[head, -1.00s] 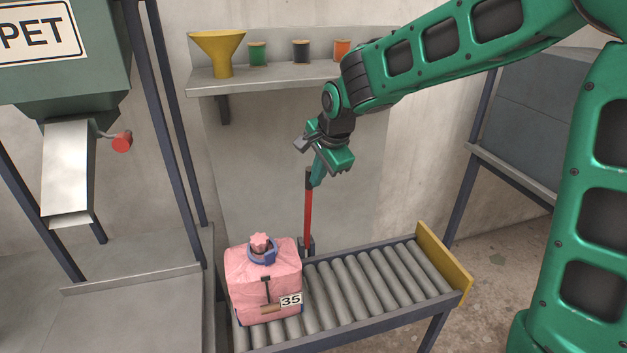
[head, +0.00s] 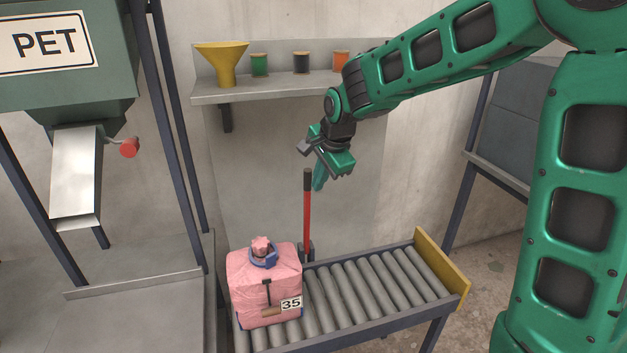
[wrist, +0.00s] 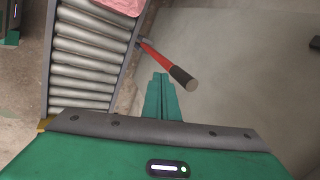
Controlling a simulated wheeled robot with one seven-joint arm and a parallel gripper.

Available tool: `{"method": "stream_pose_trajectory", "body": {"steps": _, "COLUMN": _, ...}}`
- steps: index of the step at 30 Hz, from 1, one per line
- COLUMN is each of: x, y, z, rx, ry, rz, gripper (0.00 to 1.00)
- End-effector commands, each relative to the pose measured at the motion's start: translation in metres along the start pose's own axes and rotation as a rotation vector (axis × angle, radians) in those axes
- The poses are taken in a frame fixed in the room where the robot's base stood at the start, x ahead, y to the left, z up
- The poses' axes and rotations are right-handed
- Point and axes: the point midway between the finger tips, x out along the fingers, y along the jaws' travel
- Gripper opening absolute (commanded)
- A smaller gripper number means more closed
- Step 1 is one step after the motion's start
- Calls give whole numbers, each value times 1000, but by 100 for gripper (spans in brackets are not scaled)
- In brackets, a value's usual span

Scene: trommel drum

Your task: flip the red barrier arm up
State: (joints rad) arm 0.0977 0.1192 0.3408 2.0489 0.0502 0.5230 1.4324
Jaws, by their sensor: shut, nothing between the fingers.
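The red barrier arm (head: 307,222) stands upright at the back edge of the roller conveyor, with a black grip at its top. It also shows in the wrist view (wrist: 154,58), with its black end toward the camera. My gripper (head: 319,187) is shut and empty, its fingers pointing down just right of the barrier arm's upper part. In the wrist view my gripper's fingers (wrist: 162,90) are together, beside the barrier arm; a small gap shows between them and the black grip.
A pink bag (head: 265,285) labelled 35 sits on the left end of the roller conveyor (head: 375,285). A yellow end stop (head: 443,262) closes the right end. A shelf (head: 290,90) holds a yellow funnel (head: 222,62) and several spools. A PET hopper (head: 65,60) stands at left.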

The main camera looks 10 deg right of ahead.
Motion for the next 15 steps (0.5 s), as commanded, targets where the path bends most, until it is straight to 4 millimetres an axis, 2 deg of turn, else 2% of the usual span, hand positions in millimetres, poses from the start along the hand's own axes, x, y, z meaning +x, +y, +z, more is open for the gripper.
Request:
{"method": "stream_pose_trajectory", "body": {"steps": 2, "x": -5, "y": 11, "z": 3, "rx": -5, "ry": -3, "rz": 5, "gripper": 0}}
{"method": "stream_pose_trajectory", "body": {"steps": 9, "x": -58, "y": 5, "z": 4, "rx": -7, "ry": -4, "rz": 4, "gripper": 0}}
{"method": "stream_pose_trajectory", "body": {"steps": 15, "x": -88, "y": 4, "z": 3, "rx": -7, "ry": -6, "rz": 8, "gripper": 0}}
